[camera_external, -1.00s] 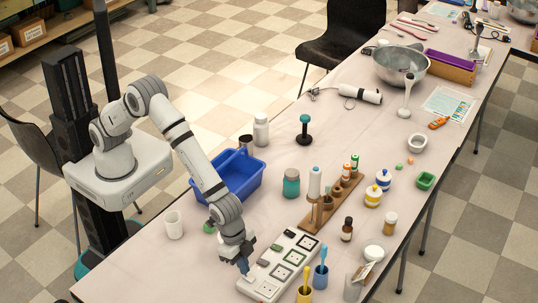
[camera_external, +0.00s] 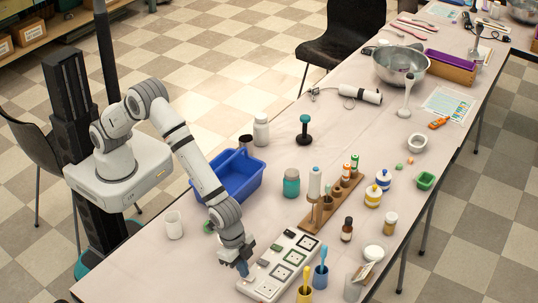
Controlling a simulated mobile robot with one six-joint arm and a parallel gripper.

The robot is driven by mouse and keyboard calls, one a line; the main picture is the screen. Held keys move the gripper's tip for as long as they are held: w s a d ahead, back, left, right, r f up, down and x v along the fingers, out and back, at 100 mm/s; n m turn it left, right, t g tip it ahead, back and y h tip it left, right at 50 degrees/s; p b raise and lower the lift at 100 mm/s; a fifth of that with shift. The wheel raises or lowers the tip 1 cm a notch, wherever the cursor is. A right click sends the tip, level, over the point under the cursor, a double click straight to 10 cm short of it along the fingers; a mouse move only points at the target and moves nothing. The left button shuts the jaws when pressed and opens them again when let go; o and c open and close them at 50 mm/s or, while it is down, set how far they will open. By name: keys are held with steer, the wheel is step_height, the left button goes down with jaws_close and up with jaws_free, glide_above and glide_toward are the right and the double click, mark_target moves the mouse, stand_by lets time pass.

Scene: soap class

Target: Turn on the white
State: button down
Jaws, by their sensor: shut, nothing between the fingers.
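A white power strip (camera_external: 279,270) with several sockets and dark and green rocker switches lies near the front of the table. My gripper (camera_external: 243,270) points down at the strip's left side, near its front end. Its fingers look shut with nothing between them. I cannot tell whether the fingertips touch a switch, and the gripper hides part of the strip's left edge. A white hand-blender-like device (camera_external: 360,94) with a cord lies farther back on the table.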

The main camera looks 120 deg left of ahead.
steer(key=shift+w+r, duration=0.3)
steer(key=shift+w, duration=0.4)
steer(key=shift+r, duration=0.1)
steer(key=shift+r+p, duration=0.4)
steer(key=s+v, duration=0.2)
steer(key=v, duration=1)
steer(key=shift+s+r, duration=0.1)
steer(key=shift+r, duration=0.05)
steer(key=s+a+r, duration=0.3)
steer(key=s+r, duration=0.1)
steer(key=s, duration=0.4)
steer(key=s+a+r, duration=0.3)
steer(key=s+r, duration=0.2)
steer(key=s, duration=0.4)
steer(key=s+a, duration=0.3)
steer(key=s, duration=1.6)
steer(key=shift+f, duration=0.45)
